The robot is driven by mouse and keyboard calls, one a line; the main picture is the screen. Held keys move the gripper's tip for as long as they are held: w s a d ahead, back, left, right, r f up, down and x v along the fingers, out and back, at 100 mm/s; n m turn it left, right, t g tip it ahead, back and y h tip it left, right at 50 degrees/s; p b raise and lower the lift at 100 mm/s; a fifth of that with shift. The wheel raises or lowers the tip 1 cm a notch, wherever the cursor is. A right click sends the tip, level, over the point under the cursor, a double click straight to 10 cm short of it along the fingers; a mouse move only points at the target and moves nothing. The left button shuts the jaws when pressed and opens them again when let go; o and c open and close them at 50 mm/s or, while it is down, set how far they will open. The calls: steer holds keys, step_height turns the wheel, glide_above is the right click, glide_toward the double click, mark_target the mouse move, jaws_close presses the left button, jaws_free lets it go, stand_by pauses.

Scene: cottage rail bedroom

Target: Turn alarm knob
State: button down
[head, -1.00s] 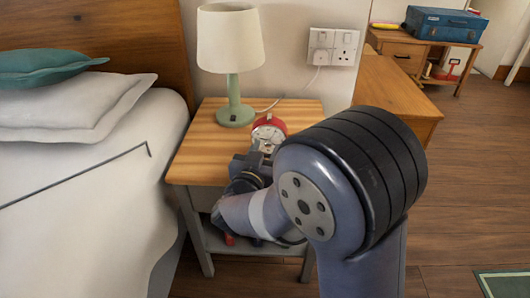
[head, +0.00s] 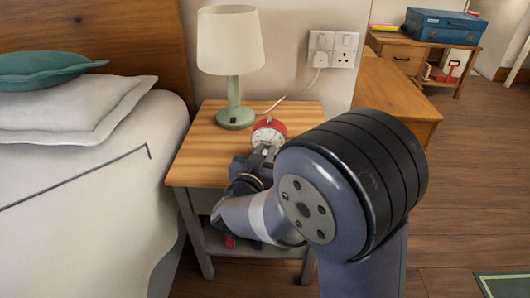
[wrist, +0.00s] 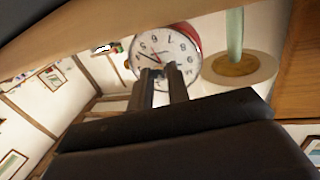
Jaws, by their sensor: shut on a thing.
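The red alarm clock (head: 277,125) with a white face stands on the bedside table (head: 205,140). In the wrist view the clock (wrist: 158,43) appears upside down, its face toward the camera. My gripper (head: 265,152) is at the front of the clock, partly covering it in the head view. In the wrist view the two fingers of my gripper (wrist: 164,70) reach the face and are shut on a small part there. The alarm knob itself is hidden between the fingertips.
A lamp (head: 232,45) with a green base stands behind the clock, its cord running to a wall socket (head: 333,48). The bed (head: 90,190) is close on the left. Red items (head: 230,241) lie on the lower shelf. A desk holds a blue case (head: 440,27) farther back.

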steer(key=m+g, duration=0.1)
steer(key=m, duration=0.3)
steer(key=shift+r, duration=0.15)
steer(key=m+y, duration=0.1)
steer(key=m, duration=0.2)
steer(key=m+y, duration=0.1)
steer(key=m, duration=0.2)
steer(key=shift+d+g+b, duration=0.1)
steer(key=shift+g+b, duration=0.3)
steer(key=shift+r+m+y+b, duration=0.1)
steer(key=shift+m+y+b, duration=0.5)
steer(key=shift+m, duration=0.7)
steer(key=c, duration=1.3)
jaws_free()
steer(key=shift+c, duration=0.2)
